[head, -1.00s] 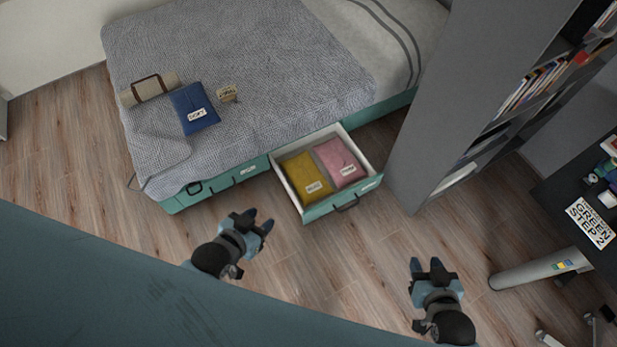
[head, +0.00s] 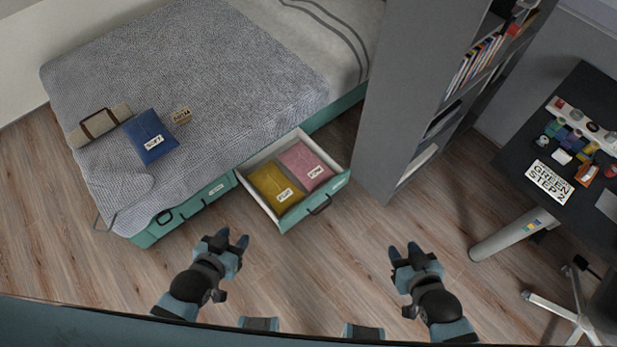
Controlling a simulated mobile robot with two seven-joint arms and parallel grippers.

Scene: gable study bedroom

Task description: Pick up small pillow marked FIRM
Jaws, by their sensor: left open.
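The open drawer (head: 247,203) under the bed holds a yellow pillow (head: 266,184) on the left and a pink pillow (head: 297,158) on the right. Each has a white label; the pink one's seems to read FIRM, but the print is tiny. My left gripper (head: 233,240) is open and empty, in front of the drawer's left side. My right gripper (head: 404,249) looks open and empty, right of the drawer, apart from it.
A rolled beige item with a dark handle (head: 86,128) lies on the bed (head: 240,80). A tall grey shelf (head: 400,110) stands right of the drawer. Floor before the drawer is clear.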

